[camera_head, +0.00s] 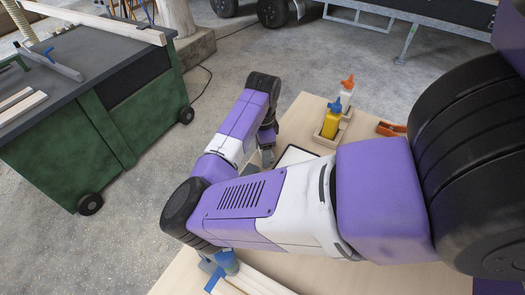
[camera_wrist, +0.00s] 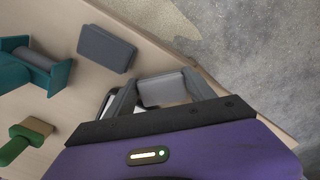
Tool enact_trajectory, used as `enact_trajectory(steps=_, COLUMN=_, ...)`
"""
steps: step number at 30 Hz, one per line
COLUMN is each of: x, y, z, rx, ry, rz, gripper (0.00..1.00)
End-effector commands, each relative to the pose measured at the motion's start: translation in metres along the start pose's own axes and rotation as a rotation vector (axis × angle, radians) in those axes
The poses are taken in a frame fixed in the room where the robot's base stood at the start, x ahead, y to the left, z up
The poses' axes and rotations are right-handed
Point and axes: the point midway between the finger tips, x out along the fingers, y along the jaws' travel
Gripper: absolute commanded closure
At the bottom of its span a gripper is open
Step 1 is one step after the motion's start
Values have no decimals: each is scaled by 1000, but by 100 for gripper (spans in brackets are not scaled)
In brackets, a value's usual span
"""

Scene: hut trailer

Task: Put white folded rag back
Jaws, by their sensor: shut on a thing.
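The white folded rag (camera_wrist: 162,91) shows as a pale grey-white block between my fingers in the wrist view. My gripper (camera_wrist: 160,82) is shut on it, one finger on each side. The rag is close to the edge of the light wooden table; I cannot tell whether it touches the top. In the head view my gripper (camera_head: 267,157) points down near the table's left edge, and the rag cannot be made out there. My own arm hides much of the table.
In the wrist view a grey block (camera_wrist: 106,48), a teal holder (camera_wrist: 36,66) and a green-handled brush (camera_wrist: 27,138) lie on the table. An orange tool (camera_head: 391,129) lies beyond. A green workbench (camera_head: 100,115) stands left.

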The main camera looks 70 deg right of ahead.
Motion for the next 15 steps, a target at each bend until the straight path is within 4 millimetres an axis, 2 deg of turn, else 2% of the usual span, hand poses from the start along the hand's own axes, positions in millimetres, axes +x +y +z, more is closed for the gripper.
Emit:
enact_trajectory(steps=13, x=8, y=0, z=0, rx=1, ry=0, rz=0, gripper=70)
enact_trajectory(steps=14, x=8, y=0, z=0, rx=1, ry=0, rz=-1, gripper=35)
enact_trajectory(steps=15, x=7, y=0, z=0, rx=1, ry=0, rz=-1, gripper=27)
